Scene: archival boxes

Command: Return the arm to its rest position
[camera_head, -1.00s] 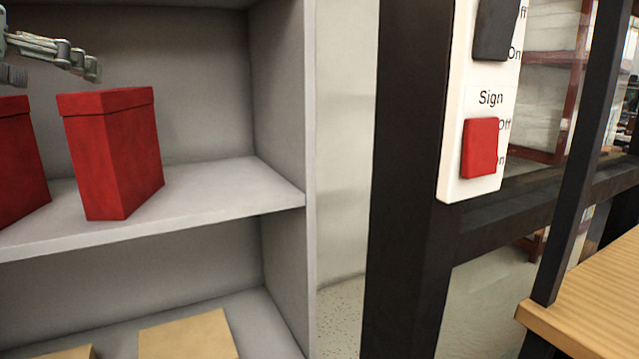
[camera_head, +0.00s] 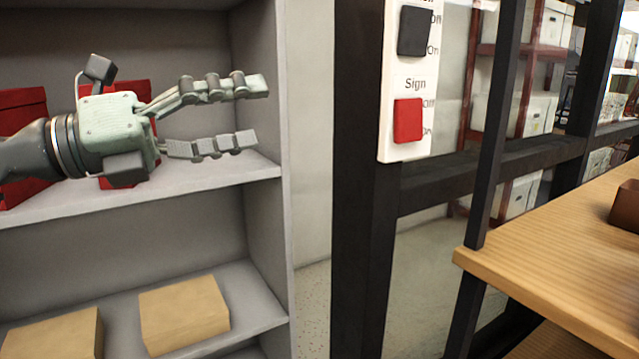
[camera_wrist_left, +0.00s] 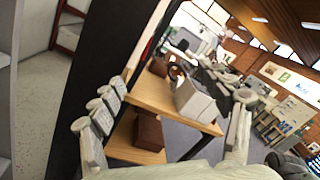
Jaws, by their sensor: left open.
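My left gripper (camera_head: 262,114) is open and empty. In the head view its arm comes in from the left, in front of the grey shelf unit (camera_head: 220,185), and its fingers point right. It hides part of two red boxes (camera_head: 25,108) on the upper shelf; the second red box (camera_head: 112,86) is mostly behind the gripper body. In the left wrist view the spread fingers of the gripper (camera_wrist_left: 170,122) show with nothing between them. My right gripper is not in view.
Tan boxes (camera_head: 183,313) sit on the lower shelf. A black post (camera_head: 362,200) carries a white switch panel (camera_head: 405,140) with black and red switches. A wooden table (camera_head: 560,265) stands at the right with a brown object (camera_head: 626,205). A white box (camera_wrist_left: 196,101) shows in the wrist view.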

